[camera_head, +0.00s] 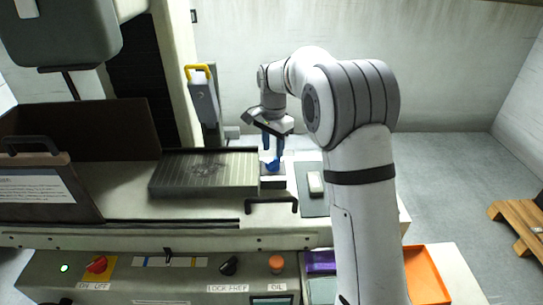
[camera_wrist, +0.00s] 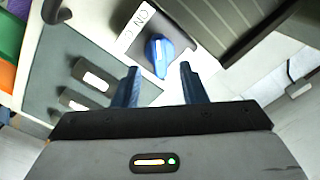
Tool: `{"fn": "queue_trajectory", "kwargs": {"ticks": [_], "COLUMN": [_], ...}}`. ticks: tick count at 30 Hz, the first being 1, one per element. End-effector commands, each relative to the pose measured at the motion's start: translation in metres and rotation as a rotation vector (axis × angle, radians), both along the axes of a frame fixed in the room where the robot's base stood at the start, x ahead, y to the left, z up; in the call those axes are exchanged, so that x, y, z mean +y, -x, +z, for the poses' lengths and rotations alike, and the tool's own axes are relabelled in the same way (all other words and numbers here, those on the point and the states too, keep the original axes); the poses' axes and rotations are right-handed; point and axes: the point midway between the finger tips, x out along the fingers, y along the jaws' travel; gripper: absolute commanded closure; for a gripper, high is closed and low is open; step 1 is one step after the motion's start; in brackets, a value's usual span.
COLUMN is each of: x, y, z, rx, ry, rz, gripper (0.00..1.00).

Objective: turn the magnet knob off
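In the head view the blue knob (camera_head: 272,166) shows at the right end of the ribbed grey plate. My gripper (camera_wrist: 158,68) has two blue fingers spread apart, one on each side of the knob in the wrist view, with visible gaps between. In the head view my gripper (camera_head: 272,150) points down just above the knob. Whether the fingertips reach down to its height I cannot tell.
The ribbed plate (camera_head: 205,174) lies left of the knob. A black handle (camera_head: 271,204) is in front. A grey mat (camera_head: 313,202) with small blocks lies right. A yellow-handled grey post (camera_head: 204,98) stands behind. The front panel carries an ON/OFF red knob (camera_head: 97,265).

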Motion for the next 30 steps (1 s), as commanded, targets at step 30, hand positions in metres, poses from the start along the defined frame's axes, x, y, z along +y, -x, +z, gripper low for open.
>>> {"fn": "queue_trajectory", "kwargs": {"ticks": [30], "x": [-0.002], "y": [0.000], "z": [-0.040], "rx": [-0.001], "ry": [0.000], "rz": [-0.001], "gripper": [0.95]}}
